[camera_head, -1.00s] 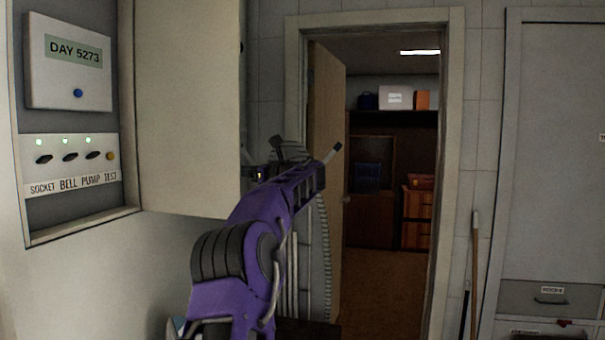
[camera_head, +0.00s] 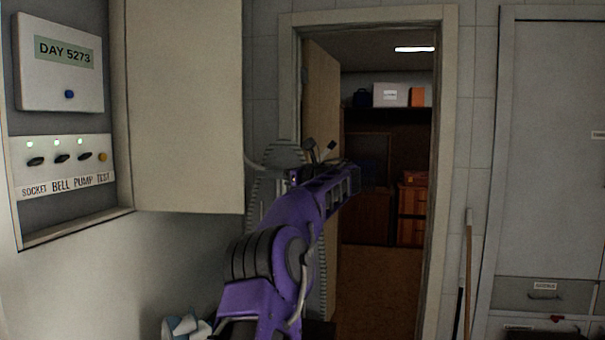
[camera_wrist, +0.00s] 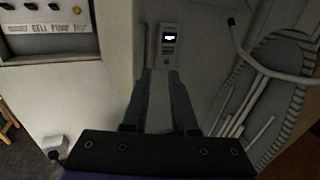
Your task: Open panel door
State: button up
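The panel door (camera_head: 185,105) is a tall cream sheet that stands swung open to the right of the control panel (camera_head: 65,160). The panel's face is uncovered and shows a DAY 5273 display, several black switches and labels. In the wrist view, my gripper (camera_wrist: 160,78) has two dark fingers apart with nothing between them. The pale door surface (camera_wrist: 113,62) appears left of the fingers there, and the panel (camera_wrist: 45,28) is at upper left. Whether the fingers touch the door cannot be told. In the head view my purple arm is right of the door, and the fingers are hard to make out.
A doorway (camera_head: 375,240) opens into a room with shelves behind my arm. A wooden-handled pole (camera_head: 468,260) leans right of it, beside a grey cabinet (camera_head: 550,150). A small device with a lit screen (camera_wrist: 169,45) is on the wall beyond the fingers.

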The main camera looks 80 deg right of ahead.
jog(key=s+d, duration=0.1)
jog(key=s, duration=0.7)
jog(key=shift+s+d, duration=0.3)
dwell(0.3)
dwell(0.4)
jog(key=b+v, duration=0.1)
jog(key=v, duration=1.6)
jog(key=shift+s, duration=0.2)
jog(key=shift+a+r, duration=0.1)
